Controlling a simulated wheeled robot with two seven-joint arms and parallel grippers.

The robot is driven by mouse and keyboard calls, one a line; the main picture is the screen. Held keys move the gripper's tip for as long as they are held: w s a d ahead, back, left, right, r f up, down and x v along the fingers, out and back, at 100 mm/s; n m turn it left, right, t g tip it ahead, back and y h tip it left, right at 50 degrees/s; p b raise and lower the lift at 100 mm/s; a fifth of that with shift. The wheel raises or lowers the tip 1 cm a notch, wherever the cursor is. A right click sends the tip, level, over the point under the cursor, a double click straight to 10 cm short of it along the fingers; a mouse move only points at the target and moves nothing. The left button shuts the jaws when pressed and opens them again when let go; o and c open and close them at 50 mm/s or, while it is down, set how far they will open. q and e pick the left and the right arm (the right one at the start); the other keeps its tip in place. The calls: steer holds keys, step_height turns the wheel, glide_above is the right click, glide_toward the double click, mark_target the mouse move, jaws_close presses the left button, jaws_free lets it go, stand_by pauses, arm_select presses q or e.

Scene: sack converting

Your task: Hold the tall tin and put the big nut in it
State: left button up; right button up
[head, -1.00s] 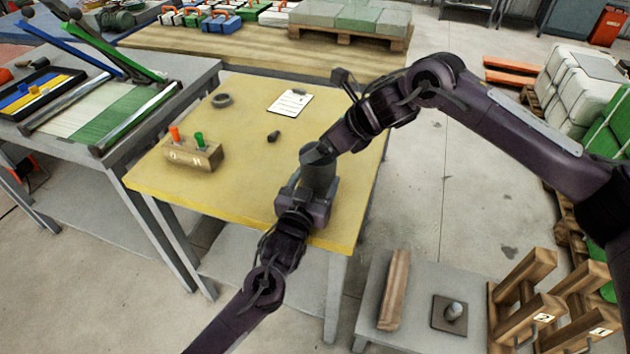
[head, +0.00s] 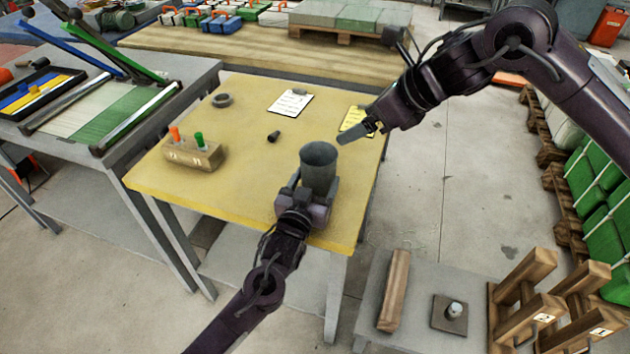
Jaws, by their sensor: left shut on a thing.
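The tall tin (head: 319,172) is a grey open-topped cylinder standing upright near the front right of the yellow table. My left gripper (head: 306,196) is shut on its lower part from the front. The tin's inside is dark and I cannot see what it holds. My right gripper (head: 358,133) is up and to the right of the tin's mouth, apart from it; its finger gap is not clear. I cannot make out the big nut for certain. A grey ring (head: 222,100) lies at the table's back left, but I cannot tell whether it is a nut.
The yellow table (head: 240,218) also bears a small dark cylinder (head: 273,136), a white clipboard (head: 290,102), a yellow sheet (head: 353,121) and a wooden block (head: 192,155) with orange and green handles. A low grey bench (head: 420,325) stands at the front right.

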arm_select(q)
steer(key=o, duration=1.1)
steer(key=shift+c, duration=0.2)
